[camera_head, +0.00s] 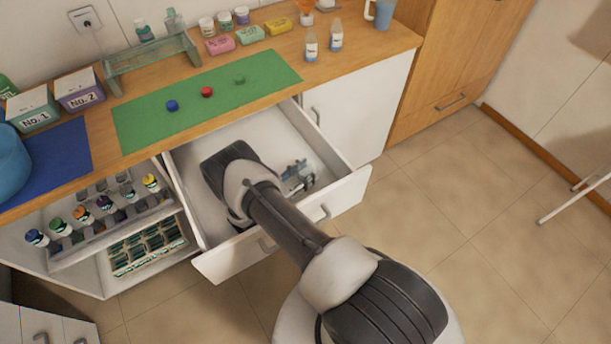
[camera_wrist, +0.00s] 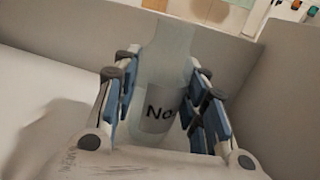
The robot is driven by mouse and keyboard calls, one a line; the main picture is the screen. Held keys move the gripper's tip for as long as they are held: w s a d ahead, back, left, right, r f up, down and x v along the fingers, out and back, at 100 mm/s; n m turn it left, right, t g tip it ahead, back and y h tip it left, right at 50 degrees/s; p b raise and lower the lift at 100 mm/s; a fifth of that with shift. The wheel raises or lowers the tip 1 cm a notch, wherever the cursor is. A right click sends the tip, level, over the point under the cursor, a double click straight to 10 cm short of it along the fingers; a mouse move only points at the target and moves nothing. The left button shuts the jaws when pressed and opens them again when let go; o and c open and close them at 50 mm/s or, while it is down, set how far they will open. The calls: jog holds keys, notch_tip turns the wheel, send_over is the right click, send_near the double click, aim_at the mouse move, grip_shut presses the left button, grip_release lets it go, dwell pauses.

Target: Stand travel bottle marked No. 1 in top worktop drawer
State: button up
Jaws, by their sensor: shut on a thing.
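My gripper (camera_wrist: 165,108) is shut on a clear travel bottle (camera_wrist: 168,58) in the wrist view. Its grey label shows "No"; the number is hidden by a finger. The bottle looks roughly upright between the blue finger pads. Pale drawer walls (camera_wrist: 225,55) rise behind and right of the bottle in the wrist view.
Two similar bottles (camera_head: 311,46) stand on the worktop (camera_head: 370,50). Boxes marked No. 1 (camera_head: 33,112) and No. 2 (camera_head: 80,92) stand left. A bottle rack (camera_head: 105,222) is below left. The drawer's left floor looks clear.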

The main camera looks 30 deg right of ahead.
jog(key=shift+f, duration=0.7)
jog(key=shift+f, duration=0.1)
jog(key=shift+f+b, duration=0.15)
jog(key=shift+b, duration=0.2)
jog(key=o, duration=1.1)
jog(key=shift+r, duration=0.2)
